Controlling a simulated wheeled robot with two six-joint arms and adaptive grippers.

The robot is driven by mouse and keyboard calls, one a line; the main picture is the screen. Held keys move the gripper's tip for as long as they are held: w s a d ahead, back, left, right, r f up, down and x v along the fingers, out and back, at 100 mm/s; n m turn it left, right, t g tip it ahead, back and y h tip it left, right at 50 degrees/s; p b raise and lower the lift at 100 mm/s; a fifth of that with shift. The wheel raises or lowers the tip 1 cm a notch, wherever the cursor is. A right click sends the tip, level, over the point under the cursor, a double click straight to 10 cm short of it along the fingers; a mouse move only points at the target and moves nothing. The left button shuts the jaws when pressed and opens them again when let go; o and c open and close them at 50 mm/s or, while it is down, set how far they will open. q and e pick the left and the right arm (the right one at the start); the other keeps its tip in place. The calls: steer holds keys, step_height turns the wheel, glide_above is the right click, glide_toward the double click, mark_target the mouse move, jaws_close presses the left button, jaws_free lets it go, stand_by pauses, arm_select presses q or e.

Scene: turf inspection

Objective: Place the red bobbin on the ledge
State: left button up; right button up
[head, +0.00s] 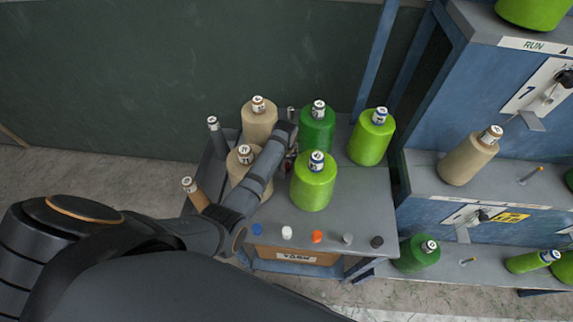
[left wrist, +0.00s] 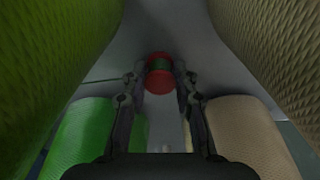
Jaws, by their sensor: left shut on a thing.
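The red bobbin (left wrist: 158,84) shows in the left wrist view with red ends and a green middle. My left gripper (left wrist: 160,76) is shut on it, one finger at each side. In the head view the gripper is mostly hidden behind my forearm, down among the yarn cones on the grey table (head: 365,210). The bobbin cannot be made out clearly there. The blue machine at the right has an upper grey ledge (head: 425,178) and a lower one (head: 485,276). My right gripper is not in view.
Close around the gripper stand beige cones (head: 259,124), a dark green cone (head: 316,130) and lime cones (head: 313,187). Small coloured pegs or buttons (head: 317,237) line the table's front. A beige cone (head: 469,158) stands on the upper ledge, with bare room beside it.

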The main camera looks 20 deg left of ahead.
arm_select(q)
steer(key=o, duration=0.9)
steer(key=shift+o, duration=0.2)
